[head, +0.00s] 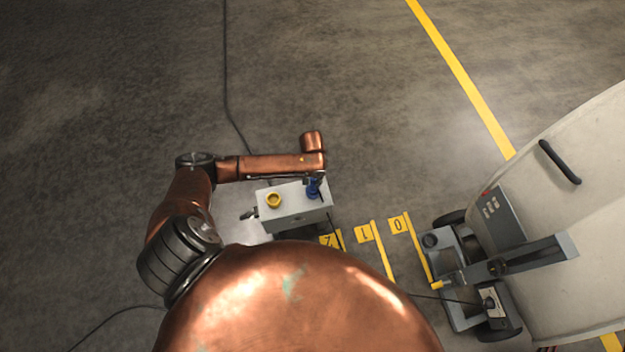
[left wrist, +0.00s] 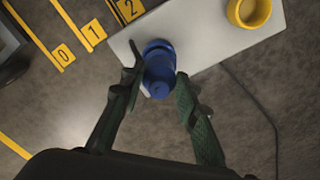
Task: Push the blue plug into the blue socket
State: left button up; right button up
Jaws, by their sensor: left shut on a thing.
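The blue plug (left wrist: 158,78) is between the fingertips of my left gripper (left wrist: 157,86) in the left wrist view. My left gripper is shut on it. Just beyond the plug, a wider blue ring (left wrist: 156,47), which looks like the blue socket, sits on the pale box top. Plug and ring overlap in view, so I cannot tell whether the plug is in it or how deep. In the head view, my left gripper (head: 316,181) points down at the right end of the pale box (head: 293,217), with the blue part (head: 312,190) under it. My right gripper is not in view.
A yellow socket (head: 273,199) is on the box's left part. Yellow floor marks numbered 0 (head: 397,224), 1 (head: 364,234) and 2 (head: 329,240) lie right of the box. A grey wheeled unit (head: 470,270) stands beside a large pale curved body (head: 570,210). Cables cross the floor.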

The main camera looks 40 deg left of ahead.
pick_arm(q)
jog(key=shift+f, duration=0.1)
dwell(0.3)
jog(key=shift+f, duration=0.5)
jog(key=shift+f+b, duration=0.35)
jog(key=shift+f, duration=0.2)
jog(key=o, duration=1.1)
jog(key=shift+o, duration=0.2)
